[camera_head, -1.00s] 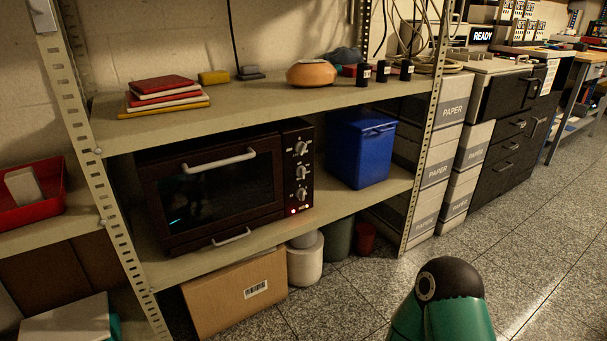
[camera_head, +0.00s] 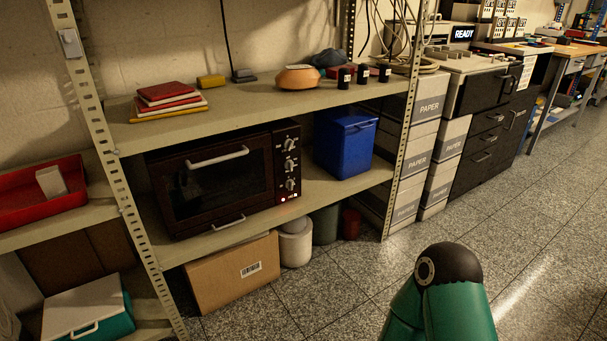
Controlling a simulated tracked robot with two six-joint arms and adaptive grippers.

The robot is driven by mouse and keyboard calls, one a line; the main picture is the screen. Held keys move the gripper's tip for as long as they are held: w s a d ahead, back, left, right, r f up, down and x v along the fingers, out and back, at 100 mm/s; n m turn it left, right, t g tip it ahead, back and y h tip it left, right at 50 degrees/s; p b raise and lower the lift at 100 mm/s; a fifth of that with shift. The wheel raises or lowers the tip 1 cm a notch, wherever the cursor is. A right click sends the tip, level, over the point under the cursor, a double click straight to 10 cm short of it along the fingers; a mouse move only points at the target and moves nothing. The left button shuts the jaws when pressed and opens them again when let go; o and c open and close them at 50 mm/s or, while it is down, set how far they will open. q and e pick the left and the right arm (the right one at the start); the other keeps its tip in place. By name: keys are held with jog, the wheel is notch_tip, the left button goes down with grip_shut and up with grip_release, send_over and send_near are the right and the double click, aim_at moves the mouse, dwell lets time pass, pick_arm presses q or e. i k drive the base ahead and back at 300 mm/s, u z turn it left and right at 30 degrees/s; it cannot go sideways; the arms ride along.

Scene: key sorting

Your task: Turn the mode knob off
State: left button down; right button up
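A dark brown toaster oven (camera_head: 222,183) sits on the middle shelf of a metal rack, its door shut. Its right-hand panel carries three silver knobs in a column: a top knob (camera_head: 290,144), a middle knob (camera_head: 290,165) and a bottom knob (camera_head: 290,184). The labels beside the knobs are too small to read, so I cannot tell which is the mode knob. Small red lights (camera_head: 289,198) glow under the bottom knob. Neither of my grippers shows; only a green and black part of my own arm is at the lower right, well away from the oven.
A blue bin (camera_head: 345,143) stands right of the oven on the same shelf (camera_head: 230,228). A rack post (camera_head: 408,140) rises farther right. A cardboard box (camera_head: 234,272) and pots lie below. Paper boxes (camera_head: 417,149) are stacked beyond. The tiled floor (camera_head: 350,290) in front is clear.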

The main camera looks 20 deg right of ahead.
aim_at(290, 164)
jog(key=k, duration=1)
jog(key=z, duration=0.35)
jog(key=i, duration=0.8)
jog(key=z, duration=0.45)
jog(key=i, duration=1.5)
jog(key=u, duration=0.75)
